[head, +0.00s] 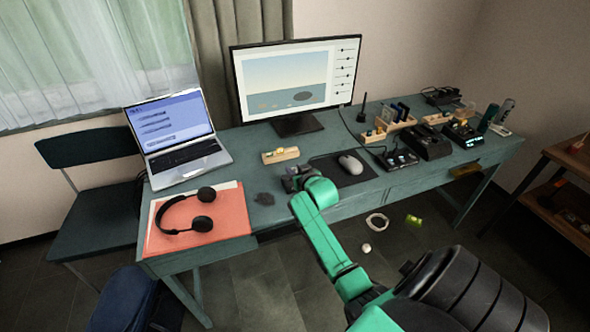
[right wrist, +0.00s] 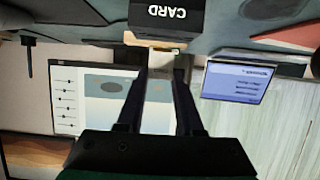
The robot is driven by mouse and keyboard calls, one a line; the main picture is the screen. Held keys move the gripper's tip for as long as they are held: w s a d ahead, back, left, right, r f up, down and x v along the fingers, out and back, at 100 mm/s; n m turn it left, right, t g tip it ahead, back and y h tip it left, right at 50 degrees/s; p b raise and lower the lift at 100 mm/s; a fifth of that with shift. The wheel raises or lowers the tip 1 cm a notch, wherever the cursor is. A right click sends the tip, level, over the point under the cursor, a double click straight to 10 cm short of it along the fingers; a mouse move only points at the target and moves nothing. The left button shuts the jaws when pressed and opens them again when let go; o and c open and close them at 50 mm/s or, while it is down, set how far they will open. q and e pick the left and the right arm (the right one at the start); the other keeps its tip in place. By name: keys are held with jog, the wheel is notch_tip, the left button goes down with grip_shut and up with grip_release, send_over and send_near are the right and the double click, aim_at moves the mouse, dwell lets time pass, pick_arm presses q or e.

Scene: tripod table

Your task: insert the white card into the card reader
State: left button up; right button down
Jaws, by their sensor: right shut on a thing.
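The black card reader (right wrist: 165,15), lettered CARD, is upside down at the top middle of the right wrist view, just past my fingertips. In the head view I cannot separate it from my right gripper (head: 291,181), which is low over the front middle of the desk. In the right wrist view the right gripper (right wrist: 163,72) has its two fingers close together, shut on a thin thing that I take to be the white card. My left gripper is out of view.
A wooden block (head: 280,155) lies behind my right gripper. The mouse (head: 350,164) on its dark mat is to the right. Headphones (head: 187,210) on a red folder (head: 228,222), and a laptop (head: 180,157), are to the left. A monitor (head: 297,80) stands behind.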

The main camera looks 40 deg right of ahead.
jog(key=shift+p, duration=0.3)
jog(key=shift+f+b, duration=1)
jog(key=shift+f, duration=0.55)
jog(key=shift+c, duration=2.4)
grip_release()
jog(key=v, duration=1.4)
jog(key=shift+s+p, duration=0.25)
jog(key=shift+p, duration=0.1)
